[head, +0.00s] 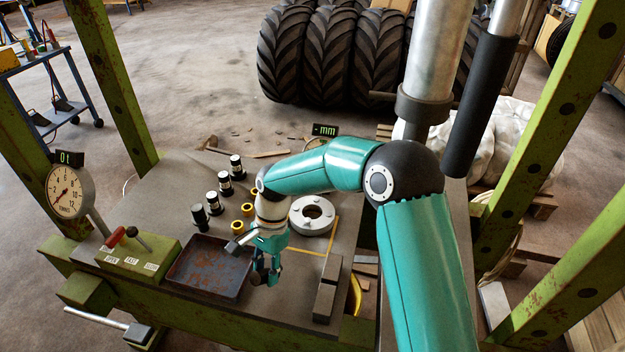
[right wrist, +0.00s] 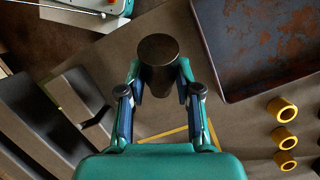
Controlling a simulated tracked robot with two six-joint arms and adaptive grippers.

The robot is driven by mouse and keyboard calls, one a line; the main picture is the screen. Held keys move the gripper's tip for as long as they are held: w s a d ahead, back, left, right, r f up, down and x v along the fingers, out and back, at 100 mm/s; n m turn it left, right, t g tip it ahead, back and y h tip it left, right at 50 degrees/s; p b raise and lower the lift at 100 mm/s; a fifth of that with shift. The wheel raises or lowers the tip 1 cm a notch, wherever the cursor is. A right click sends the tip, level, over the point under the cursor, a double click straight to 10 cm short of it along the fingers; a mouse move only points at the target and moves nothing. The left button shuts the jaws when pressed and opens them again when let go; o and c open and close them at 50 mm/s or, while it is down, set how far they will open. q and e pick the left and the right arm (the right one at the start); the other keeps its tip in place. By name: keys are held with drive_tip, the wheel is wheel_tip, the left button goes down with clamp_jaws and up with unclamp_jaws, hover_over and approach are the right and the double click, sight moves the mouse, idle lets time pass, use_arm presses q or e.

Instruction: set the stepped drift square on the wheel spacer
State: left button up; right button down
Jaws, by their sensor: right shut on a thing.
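My right gripper (head: 266,272) points down over the front of the bench, between the rusty tray and a dark block. In the right wrist view its two fingers (right wrist: 160,82) are shut on a dark cylinder, which I take to be the stepped drift (right wrist: 158,62). In the head view the drift is small and mostly hidden by the fingers. The wheel spacer (head: 299,222), a pale metal ring with a large centre hole, lies flat on the bench behind and right of the gripper. My left gripper is not in view.
A rusty tray (head: 170,277) lies left of the gripper. Several black-and-white cylinders (head: 214,203) and yellow rings (head: 237,227) stand behind it. A dark block (head: 326,301) is at right, a lever box (head: 140,258) and dial gauge (head: 68,190) at left. Green posts frame the bench.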

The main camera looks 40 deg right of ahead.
use_arm(q)
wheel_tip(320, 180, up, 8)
drive_tip(key=p, duration=0.7)
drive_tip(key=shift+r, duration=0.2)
use_arm(e)
drive_tip(key=w+d+r+m+t+y, duration=0.1)
drive_tip(key=w+d+r+m+t, duration=0.2)
drive_tip(key=d+m+t, duration=0.4)
drive_tip(key=w+d+r+m+t+y, duration=0.1)
drive_tip(key=w+d+r+m+t, duration=0.2)
drive_tip(key=d+m, duration=0.6)
drive_tip(key=w+d+t, duration=0.2)
drive_tip(key=t, duration=0.1)
drive_tip(key=shift+w+d+r+t+y, duration=0.2)
drive_tip(key=shift+d+r+t+y, duration=0.1)
drive_tip(key=shift+t+y, duration=0.1)
use_arm(q)
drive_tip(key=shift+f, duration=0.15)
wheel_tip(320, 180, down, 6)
drive_tip(key=b, duration=0.6)
use_arm(e)
drive_tip(key=shift+f, duration=2.65)
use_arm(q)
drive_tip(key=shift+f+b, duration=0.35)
use_arm(e)
drive_tip(key=shift+f, duration=0.25)
drive_tip(key=c, duration=0.7)
unclamp_jaws()
